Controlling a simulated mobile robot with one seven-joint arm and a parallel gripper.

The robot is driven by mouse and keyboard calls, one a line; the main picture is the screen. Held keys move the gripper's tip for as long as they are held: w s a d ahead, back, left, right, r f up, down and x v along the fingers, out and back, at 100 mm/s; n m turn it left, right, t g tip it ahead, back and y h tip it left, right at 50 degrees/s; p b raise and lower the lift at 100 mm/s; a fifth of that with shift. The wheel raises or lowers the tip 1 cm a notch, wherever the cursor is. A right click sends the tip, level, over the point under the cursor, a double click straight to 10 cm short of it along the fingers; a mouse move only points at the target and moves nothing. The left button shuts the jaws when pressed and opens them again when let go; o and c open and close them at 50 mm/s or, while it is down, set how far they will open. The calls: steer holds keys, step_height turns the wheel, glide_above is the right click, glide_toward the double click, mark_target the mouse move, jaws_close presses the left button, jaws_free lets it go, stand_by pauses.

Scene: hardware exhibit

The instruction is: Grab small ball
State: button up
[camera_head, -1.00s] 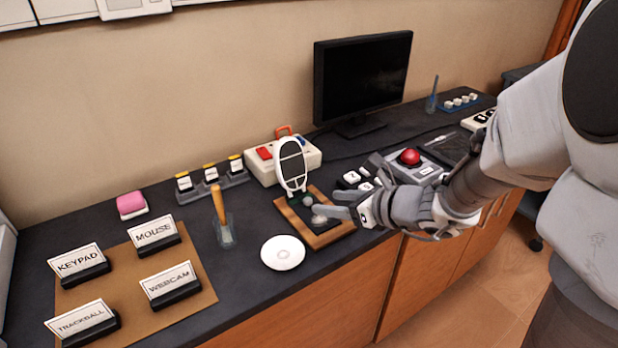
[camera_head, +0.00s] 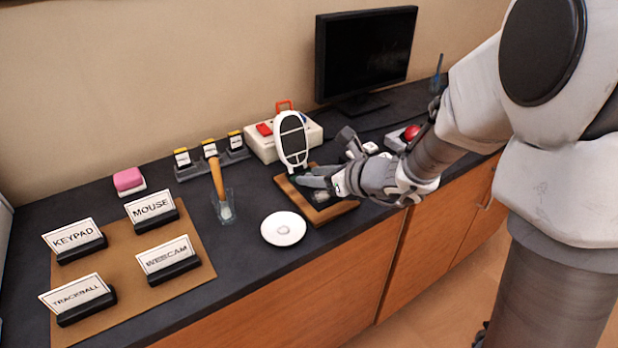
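My gripper (camera_head: 304,180) reaches in from the right, low over a wooden tray (camera_head: 334,213) with a dark inset. Its grey fingers point left, close to the foot of an upright white-rimmed oval piece with a dark face (camera_head: 291,141). The fingers overlap in this view, so I cannot tell the gap between them. I cannot make out the small ball; the fingers cover the part of the tray where a small grey ball showed earlier. Whether the gripper holds it cannot be seen.
A white round dish (camera_head: 283,229) lies just left of the tray, near the counter's front edge. A glass with a wooden-handled tool (camera_head: 223,205) stands further left. Label stands occupy a brown mat (camera_head: 196,277).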

jaws_close()
